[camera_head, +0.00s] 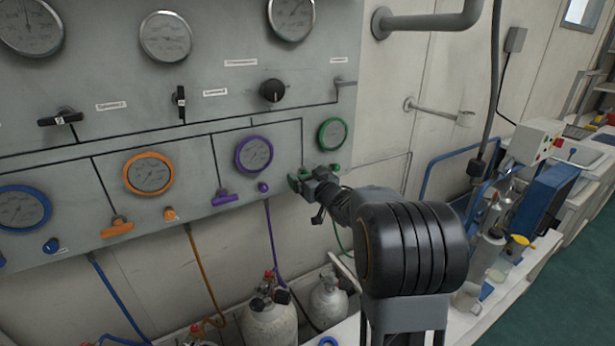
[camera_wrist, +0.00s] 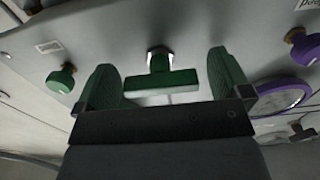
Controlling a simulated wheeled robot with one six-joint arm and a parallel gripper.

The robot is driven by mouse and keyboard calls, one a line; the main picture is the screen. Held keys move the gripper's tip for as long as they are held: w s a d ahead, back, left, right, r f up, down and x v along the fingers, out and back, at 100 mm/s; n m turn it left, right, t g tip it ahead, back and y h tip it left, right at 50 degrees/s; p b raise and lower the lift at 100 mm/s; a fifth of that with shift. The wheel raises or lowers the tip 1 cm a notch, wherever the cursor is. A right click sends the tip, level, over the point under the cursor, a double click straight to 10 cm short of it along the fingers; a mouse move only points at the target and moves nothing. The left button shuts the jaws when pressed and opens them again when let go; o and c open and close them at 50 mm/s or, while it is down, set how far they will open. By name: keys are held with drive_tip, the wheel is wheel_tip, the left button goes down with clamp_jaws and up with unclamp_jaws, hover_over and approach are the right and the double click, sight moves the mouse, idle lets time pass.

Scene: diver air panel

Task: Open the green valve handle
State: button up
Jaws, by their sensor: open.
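The green valve handle (camera_wrist: 160,78) is a T-shaped bar on a short stem on the grey panel. In the wrist view it lies crosswise between the two fingers of my gripper (camera_wrist: 163,63). There are visible gaps at both ends of the bar, so the fingers look apart from it. My gripper is open and empty. In the head view my gripper (camera_head: 310,180) is up at the panel, below and left of the green-ringed gauge (camera_head: 332,134). There the gripper largely hides the handle.
A round green knob (camera_wrist: 62,78) sits beside the handle; it also shows in the head view (camera_head: 335,168). The purple handle (camera_head: 227,197) and purple knob (camera_head: 263,187) are to the left. Gas cylinders (camera_head: 270,322) stand below the panel. A cluttered bench is at right.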

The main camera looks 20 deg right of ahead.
drive_tip(key=c, duration=0.9)
